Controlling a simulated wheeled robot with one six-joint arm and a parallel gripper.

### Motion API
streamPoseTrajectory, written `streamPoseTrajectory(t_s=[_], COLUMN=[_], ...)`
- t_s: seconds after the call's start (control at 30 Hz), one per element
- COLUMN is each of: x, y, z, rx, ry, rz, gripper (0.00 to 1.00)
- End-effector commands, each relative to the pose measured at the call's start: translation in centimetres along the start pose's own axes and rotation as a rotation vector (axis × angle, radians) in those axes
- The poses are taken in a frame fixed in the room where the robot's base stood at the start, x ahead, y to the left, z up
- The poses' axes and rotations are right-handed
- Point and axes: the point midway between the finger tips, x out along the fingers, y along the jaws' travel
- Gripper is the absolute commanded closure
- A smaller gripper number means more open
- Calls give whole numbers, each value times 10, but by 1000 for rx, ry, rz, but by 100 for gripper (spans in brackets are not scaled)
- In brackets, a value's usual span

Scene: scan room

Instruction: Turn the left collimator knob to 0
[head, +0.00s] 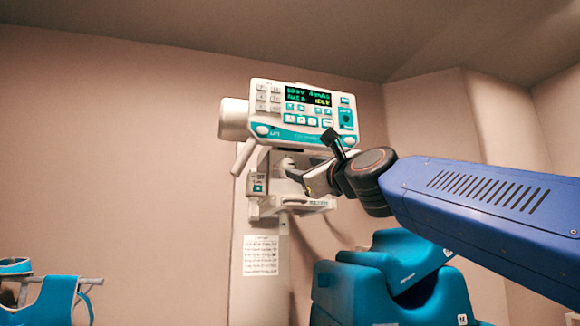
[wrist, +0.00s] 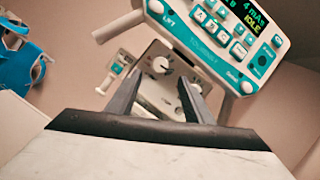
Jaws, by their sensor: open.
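The collimator (head: 262,160) is a pale box under the control panel in the head view, partly hidden by my gripper (head: 294,174). In the wrist view its face (wrist: 146,55) is tilted and carries a round pale knob (wrist: 160,67) on the left, with dark marks around it. A second knob (wrist: 197,88) shows to the right, partly behind the right finger. My gripper (wrist: 160,78) is open, its dark fingers apart on either side of the left knob's lower part in the picture. I cannot tell whether they touch it. The knob's pointer setting is too small to read.
The control panel (head: 304,113), with a lit display and teal buttons, sits just above the collimator. A pale handle (head: 243,157) sticks out at its lower left. A blue padded chair (head: 385,280) stands below my arm. The wall at left is clear.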

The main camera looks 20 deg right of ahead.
Motion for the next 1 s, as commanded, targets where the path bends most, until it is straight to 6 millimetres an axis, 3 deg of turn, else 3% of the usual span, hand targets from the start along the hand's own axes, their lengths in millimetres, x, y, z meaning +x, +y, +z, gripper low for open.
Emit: streamPoseTrajectory(t_s=[0.5, 0.7, 1.0], x=[76, 90, 93], y=[0, 0, 0], z=[0, 0, 0], rx=[-1, -2, -1], ry=[0, 0, 0], rz=[1, 0, 0], gripper=[53, 53, 53])
